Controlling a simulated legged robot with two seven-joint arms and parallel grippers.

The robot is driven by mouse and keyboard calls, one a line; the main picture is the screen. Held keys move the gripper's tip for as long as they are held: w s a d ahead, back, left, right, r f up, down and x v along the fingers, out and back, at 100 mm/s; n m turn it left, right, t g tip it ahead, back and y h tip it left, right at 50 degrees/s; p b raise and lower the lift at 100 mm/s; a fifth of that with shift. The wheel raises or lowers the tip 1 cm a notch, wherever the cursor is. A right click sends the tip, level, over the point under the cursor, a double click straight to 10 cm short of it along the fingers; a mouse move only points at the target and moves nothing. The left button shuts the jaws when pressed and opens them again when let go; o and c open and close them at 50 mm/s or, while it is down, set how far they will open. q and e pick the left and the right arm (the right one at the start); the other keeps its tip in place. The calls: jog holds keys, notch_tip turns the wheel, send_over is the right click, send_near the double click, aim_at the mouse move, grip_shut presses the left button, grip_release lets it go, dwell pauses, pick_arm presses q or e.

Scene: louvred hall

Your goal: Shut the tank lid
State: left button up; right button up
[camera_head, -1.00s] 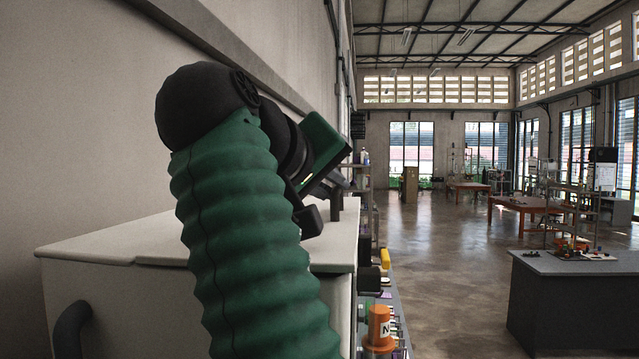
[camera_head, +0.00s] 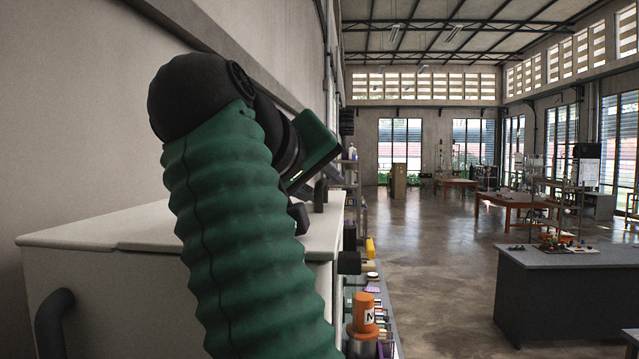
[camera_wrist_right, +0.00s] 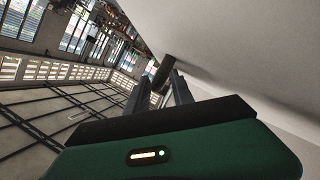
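The white tank (camera_head: 180,300) stands at the left of the head view, with a pale flat lid (camera_head: 110,232) lying level across its top. My right arm hides the middle of both. A dark upright handle (camera_head: 320,195) stands at the lid's far right end. My right gripper (camera_head: 338,178) is over that end, close to the handle. In the right wrist view, my right gripper's fingers (camera_wrist_right: 161,82) are apart, with a dark rod (camera_wrist_right: 163,72) showing between and beyond their tips. I cannot tell whether they touch it. My left gripper is out of view.
A dark curved handle (camera_head: 54,322) is on the tank's near side. A low shelf right of the tank holds an orange-topped container (camera_head: 362,314) and several small items. A grey-topped counter (camera_head: 575,258) stands at the right. Open floor (camera_head: 430,240) lies between. A wall rises behind the tank.

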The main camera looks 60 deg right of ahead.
jog(key=shift+a, duration=0.15)
jog(key=shift+a+r, duration=0.2)
jog(key=shift+a, duration=0.15)
jog(key=p+v, duration=0.5)
jog(key=v, duration=1.1)
jog(key=shift+a+f, duration=0.1)
jog(key=shift+a, duration=0.1)
jog(key=shift+d+f, duration=0.15)
jog(key=shift+d, duration=0.25)
jog(key=shift+d, duration=0.1)
